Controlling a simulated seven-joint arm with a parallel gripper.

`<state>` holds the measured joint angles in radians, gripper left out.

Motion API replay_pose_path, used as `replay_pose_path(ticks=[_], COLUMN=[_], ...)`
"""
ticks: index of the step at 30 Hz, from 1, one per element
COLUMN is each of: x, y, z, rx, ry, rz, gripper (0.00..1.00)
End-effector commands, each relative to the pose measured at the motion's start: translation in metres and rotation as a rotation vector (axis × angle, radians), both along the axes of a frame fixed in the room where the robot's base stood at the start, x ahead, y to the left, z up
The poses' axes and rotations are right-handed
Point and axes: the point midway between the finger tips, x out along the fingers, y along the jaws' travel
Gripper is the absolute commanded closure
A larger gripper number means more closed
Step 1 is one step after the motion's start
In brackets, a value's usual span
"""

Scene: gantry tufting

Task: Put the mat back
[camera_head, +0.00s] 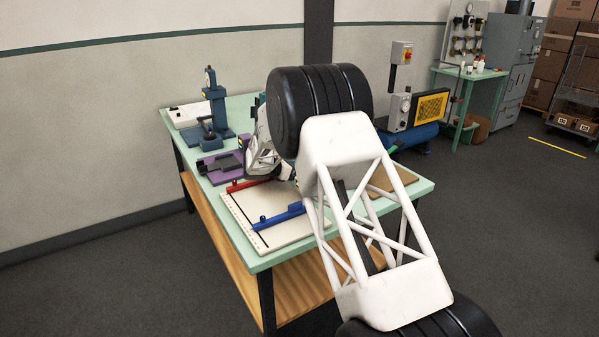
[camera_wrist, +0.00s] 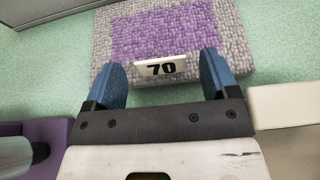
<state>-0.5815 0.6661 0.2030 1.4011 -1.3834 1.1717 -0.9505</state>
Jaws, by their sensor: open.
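The mat (camera_wrist: 225,35) shows in the wrist view as a tufted square with a purple middle and a grey border. My gripper (camera_wrist: 163,78) is open, with one blue finger on each side of the tag. The fingers overlap the mat's near edge in the picture; I cannot tell whether they touch it. In the head view I cannot make out the mat, and my arm hides much of the area around the gripper.
The green table (camera_head: 421,187) carries a white board (camera_head: 262,205) with a red bar (camera_head: 247,185) and a blue bar (camera_head: 280,215). A purple fixture (camera_head: 212,175), a dark blue press (camera_head: 216,105) and a white box (camera_head: 190,115) stand farther back. A tan board (camera_head: 382,180) lies at the right.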

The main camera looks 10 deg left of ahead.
Motion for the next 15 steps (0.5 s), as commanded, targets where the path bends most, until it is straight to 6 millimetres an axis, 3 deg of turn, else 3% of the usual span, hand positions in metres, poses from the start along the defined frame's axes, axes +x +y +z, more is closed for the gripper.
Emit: replay_pose_path(ticks=[15], x=[-0.051], y=[0.052], z=[0.031], rx=[0.003], ry=[-0.001], rz=[0.001], gripper=[0.2])
